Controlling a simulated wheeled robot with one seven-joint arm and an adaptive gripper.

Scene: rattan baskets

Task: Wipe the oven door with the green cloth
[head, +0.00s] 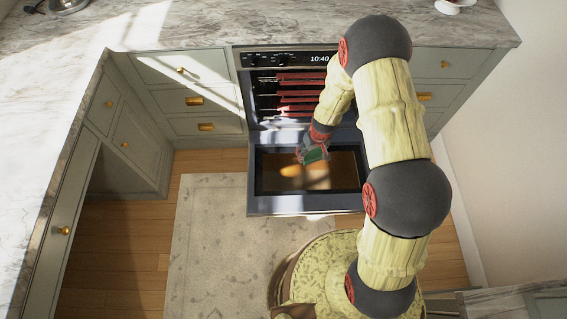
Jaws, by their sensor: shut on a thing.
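The oven door (261,207) is folded down open in front of the oven, with a dark frame around a brownish glass pane. My gripper (314,155) is over the glass, a little right of its middle near the back edge. It is shut on the green cloth (317,155), a small dark green patch at the fingertips. I cannot tell whether the cloth touches the glass. Yellowish blurred spots show on the pane just below the gripper. My arm hides the right part of the oven.
The oven cavity with red-edged racks (298,97) is open behind the door. Green-grey drawers (200,100) stand on both sides under a marble counter (180,22). A pale rug (215,240) lies on the wooden floor (120,255) in front.

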